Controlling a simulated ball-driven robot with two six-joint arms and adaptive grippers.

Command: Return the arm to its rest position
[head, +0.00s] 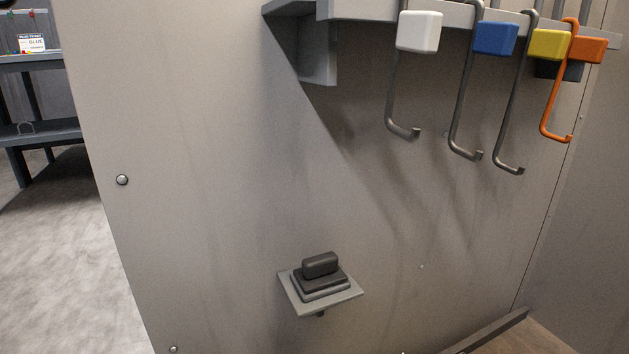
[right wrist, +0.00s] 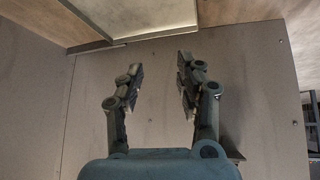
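My right gripper (right wrist: 160,85) shows in the right wrist view. Its two fingers stand apart with an empty gap between them. It faces a plain grey panel (right wrist: 160,110), with nothing touching the fingers. Neither of my arms nor my left gripper shows in the head view.
Hooks with white (head: 419,31), blue (head: 495,38), yellow (head: 549,44) and orange (head: 588,50) blocks hang from a grey shelf rail (head: 360,10). A dark-handled block (head: 320,277) sits on a small wall ledge (head: 345,294). A workbench (head: 40,62) stands far left; floor there is clear.

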